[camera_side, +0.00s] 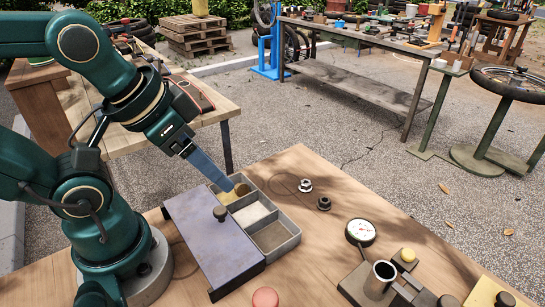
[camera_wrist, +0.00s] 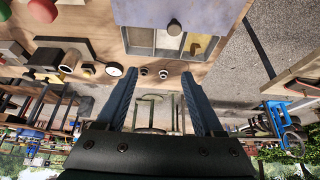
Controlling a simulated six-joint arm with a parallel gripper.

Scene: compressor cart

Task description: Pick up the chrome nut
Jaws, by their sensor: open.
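The chrome nut (camera_side: 305,185) lies on the wooden table to the right of the grey tray, with bare wood around it. In the wrist view the chrome nut (camera_wrist: 163,73) shows between my two blue fingertips. A dark nut (camera_side: 323,203) lies close by, apart from it; it also shows in the wrist view (camera_wrist: 143,71). My gripper (camera_side: 229,187) is open and empty. In the side view its fingers angle down in front of the tray's far compartment, left of the nuts. In the wrist view both fingers of my gripper (camera_wrist: 159,77) stand wide apart.
A dial gauge (camera_side: 361,232), a metal cylinder (camera_side: 380,278) and a red knob (camera_side: 265,299) stand nearer the front. The wood around the nuts is clear.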

